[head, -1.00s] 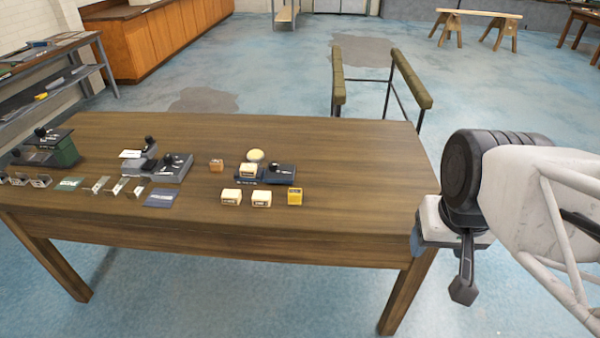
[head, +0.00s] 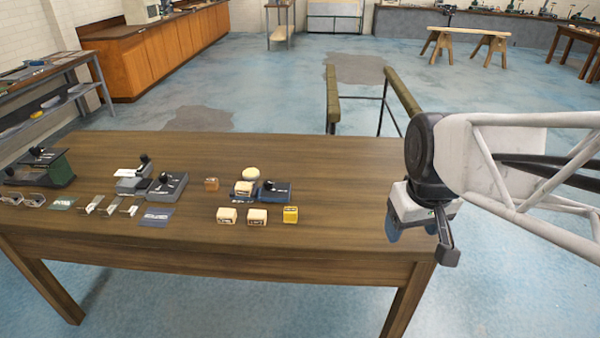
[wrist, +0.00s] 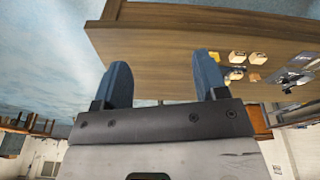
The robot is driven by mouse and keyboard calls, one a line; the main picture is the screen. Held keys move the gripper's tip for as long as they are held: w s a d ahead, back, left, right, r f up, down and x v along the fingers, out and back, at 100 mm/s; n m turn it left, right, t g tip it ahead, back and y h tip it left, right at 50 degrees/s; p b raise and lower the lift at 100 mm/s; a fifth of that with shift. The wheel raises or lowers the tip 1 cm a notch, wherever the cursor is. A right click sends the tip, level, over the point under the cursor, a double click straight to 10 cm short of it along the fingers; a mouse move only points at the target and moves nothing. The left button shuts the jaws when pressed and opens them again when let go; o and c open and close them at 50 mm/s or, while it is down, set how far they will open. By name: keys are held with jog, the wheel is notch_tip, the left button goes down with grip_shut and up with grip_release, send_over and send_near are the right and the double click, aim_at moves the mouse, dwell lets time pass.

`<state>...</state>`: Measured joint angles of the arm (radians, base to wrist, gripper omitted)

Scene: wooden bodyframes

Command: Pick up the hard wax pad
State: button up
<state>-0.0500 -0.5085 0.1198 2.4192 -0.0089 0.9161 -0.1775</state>
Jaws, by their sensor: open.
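No label that I can read marks the hard wax pad. A round pale yellow pad (head: 250,173) lies at the back of a small group on the table. Before it are a cream block (head: 244,188), a dark blue tool (head: 275,192), two more cream blocks (head: 227,215) (head: 257,215), a yellow block (head: 291,214) and a small orange-brown block (head: 211,184). My gripper (head: 393,222) is at the table's right edge, apart from the group. In the wrist view my gripper (wrist: 162,68) has two blue fingers spread open with nothing between them.
The wooden table (head: 340,175) is bare on its right part. Grey sanding tools (head: 167,186), metal brackets (head: 112,206) and dark sheets (head: 157,217) lie to the left. A padded stand (head: 333,100) rises behind the table.

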jog(key=w+a+f+n, duration=0.2)
jog(key=w+a+n, duration=0.2)
jog(key=w, duration=0.6)
jog(key=n+g, duration=0.2)
jog(key=n, duration=0.9)
send_over(291, 209)
jog(key=f, duration=1.8)
jog(key=shift+s+d+f, duration=0.2)
jog(key=shift+w+a+f, duration=0.2)
jog(key=shift+a+f, duration=0.1)
jog(key=shift+f, duration=0.05)
jog(key=shift+f, duration=1.3)
jog(key=shift+f, duration=2.6)
